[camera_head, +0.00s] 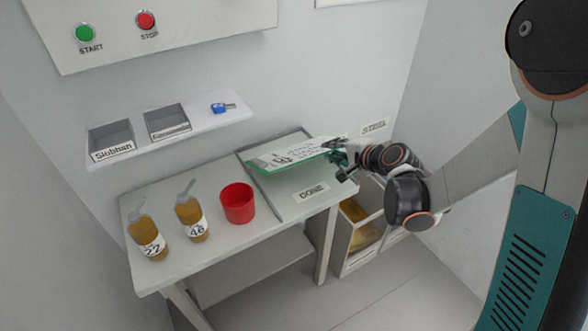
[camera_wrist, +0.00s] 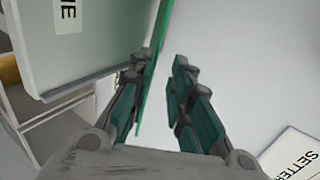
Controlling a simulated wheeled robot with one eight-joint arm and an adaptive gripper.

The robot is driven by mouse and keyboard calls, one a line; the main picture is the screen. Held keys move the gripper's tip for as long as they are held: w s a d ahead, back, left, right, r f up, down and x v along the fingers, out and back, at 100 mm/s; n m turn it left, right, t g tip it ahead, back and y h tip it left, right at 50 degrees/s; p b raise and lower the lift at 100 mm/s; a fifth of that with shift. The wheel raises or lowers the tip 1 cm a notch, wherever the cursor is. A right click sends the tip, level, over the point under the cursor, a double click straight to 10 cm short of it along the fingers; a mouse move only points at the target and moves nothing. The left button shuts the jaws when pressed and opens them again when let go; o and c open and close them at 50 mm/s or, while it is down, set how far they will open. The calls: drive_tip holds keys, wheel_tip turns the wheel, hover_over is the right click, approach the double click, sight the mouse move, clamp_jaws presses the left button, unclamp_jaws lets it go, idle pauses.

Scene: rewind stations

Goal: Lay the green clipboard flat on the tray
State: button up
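The green clipboard (camera_head: 285,155), with a white printed sheet on it, is over the back part of the grey tray (camera_head: 285,206) marked DONE. Its right end is at my gripper (camera_head: 340,154). In the wrist view the clipboard (camera_wrist: 152,75) is a thin green strip seen edge-on, between the fingers of my gripper (camera_wrist: 160,80). It lies close along the left finger, with a clear gap to the right finger. The tray (camera_wrist: 100,35) is to its left. I cannot tell whether the clipboard touches the tray.
A red cup (camera_head: 238,204) and two amber bottles (camera_head: 148,240) (camera_head: 191,220) stand on the table left of the tray. A shelf (camera_head: 215,118) with two bins and a blue item (camera_head: 221,107) is on the wall. A bin (camera_head: 362,235) stands below, right of the table.

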drive_tip(key=shift+p+v, duration=0.45)
drive_tip(key=shift+v, duration=1.85)
wheel_tip(320, 180, up, 7)
drive_tip(key=s+d+p, duration=0.1)
drive_tip(key=s+p, duration=0.1)
drive_tip(key=p, duration=0.3)
drive_tip(key=shift+d+r, duration=0.25)
